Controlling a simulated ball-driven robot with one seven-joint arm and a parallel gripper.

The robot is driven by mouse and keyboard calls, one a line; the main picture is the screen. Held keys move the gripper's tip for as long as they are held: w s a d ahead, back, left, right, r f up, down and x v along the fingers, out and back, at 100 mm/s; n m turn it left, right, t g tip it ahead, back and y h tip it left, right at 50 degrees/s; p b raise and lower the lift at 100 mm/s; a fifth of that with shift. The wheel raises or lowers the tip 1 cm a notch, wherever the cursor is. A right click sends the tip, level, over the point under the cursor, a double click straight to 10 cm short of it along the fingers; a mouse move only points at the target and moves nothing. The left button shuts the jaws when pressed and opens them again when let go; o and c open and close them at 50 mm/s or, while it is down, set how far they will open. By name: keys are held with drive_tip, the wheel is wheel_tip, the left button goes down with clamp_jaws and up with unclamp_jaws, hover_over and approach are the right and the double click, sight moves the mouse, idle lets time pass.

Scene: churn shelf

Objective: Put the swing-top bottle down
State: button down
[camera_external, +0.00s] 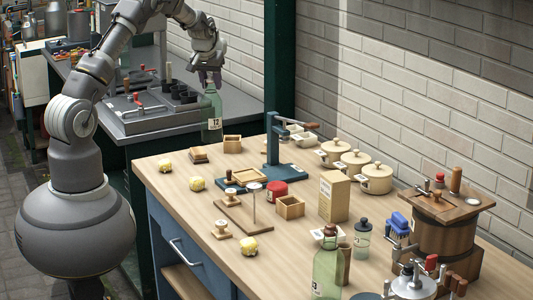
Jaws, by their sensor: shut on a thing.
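My gripper (210,78) is shut on the neck of a green glass bottle (212,118) with a white label. The bottle hangs upright in front of the grey counter, near the back left corner of the wooden table (170,185). Whether its base touches anything is hard to tell; it appears to be above the surface. The bottle's top is hidden by the gripper. A second, larger green bottle (326,270) with a brown top stands on the table at the front.
A small wooden box (232,144) is close below the held bottle. The table's left front has bare patches between yellow lumps (197,184).

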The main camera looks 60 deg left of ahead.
sight(209, 96)
wheel_tip(209, 96, down, 11)
drive_tip(key=shift+w+f+b, duration=0.1)
drive_tip(key=shift+b, duration=0.7)
drive_tip(key=c, duration=0.7)
unclamp_jaws()
drive_tip(key=shift+d+r, duration=0.1)
drive_tip(key=shift+r, duration=0.45)
drive_tip(key=p+v, duration=0.1)
drive_tip(key=v, duration=1)
drive_tip(key=shift+s+p, duration=0.2)
drive_tip(key=shift+p, duration=0.15)
